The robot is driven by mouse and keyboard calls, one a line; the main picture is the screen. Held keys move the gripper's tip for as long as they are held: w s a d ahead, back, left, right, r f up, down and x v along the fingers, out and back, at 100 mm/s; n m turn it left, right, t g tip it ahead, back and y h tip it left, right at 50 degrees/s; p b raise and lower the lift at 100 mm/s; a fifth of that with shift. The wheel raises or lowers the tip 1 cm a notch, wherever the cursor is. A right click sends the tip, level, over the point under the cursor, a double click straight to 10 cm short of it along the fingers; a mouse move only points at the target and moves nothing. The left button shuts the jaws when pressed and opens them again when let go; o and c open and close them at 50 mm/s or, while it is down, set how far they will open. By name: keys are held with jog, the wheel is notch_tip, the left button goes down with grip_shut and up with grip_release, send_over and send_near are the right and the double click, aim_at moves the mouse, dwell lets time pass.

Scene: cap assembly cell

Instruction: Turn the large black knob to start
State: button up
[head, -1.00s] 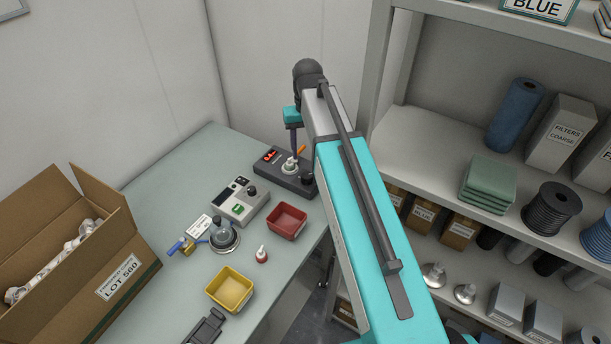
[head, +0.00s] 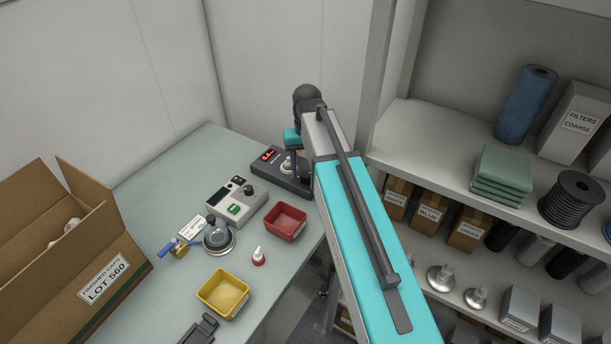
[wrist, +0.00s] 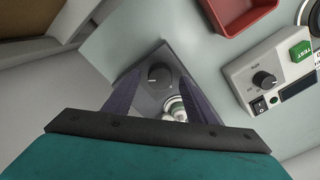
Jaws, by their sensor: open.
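A dark grey unit (head: 268,166) with a red lit display stands at the far end of the bench. In the wrist view a round black knob (wrist: 158,76) with a pale pointer mark sits on its top, beside a silver and white fitting (wrist: 175,108). My gripper (wrist: 160,80) is open and empty, its two dark fingers spread on either side of the knob in the picture. I cannot tell how far above the knob the tips are. In the head view my gripper (head: 294,150) is over the unit, and my arm hides much of the knob area.
A white tester (head: 236,201) with a smaller-looking black knob and green button stands nearby. A red bin (head: 286,222), yellow bin (head: 223,293), small bottle (head: 259,257) and round metal fixture (head: 219,238) are on the bench. An open carton (head: 103,285) is left; shelves (head: 430,135) are right.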

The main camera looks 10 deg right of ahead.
jog(key=shift+f, duration=0.65)
jog(key=shift+c, duration=0.4)
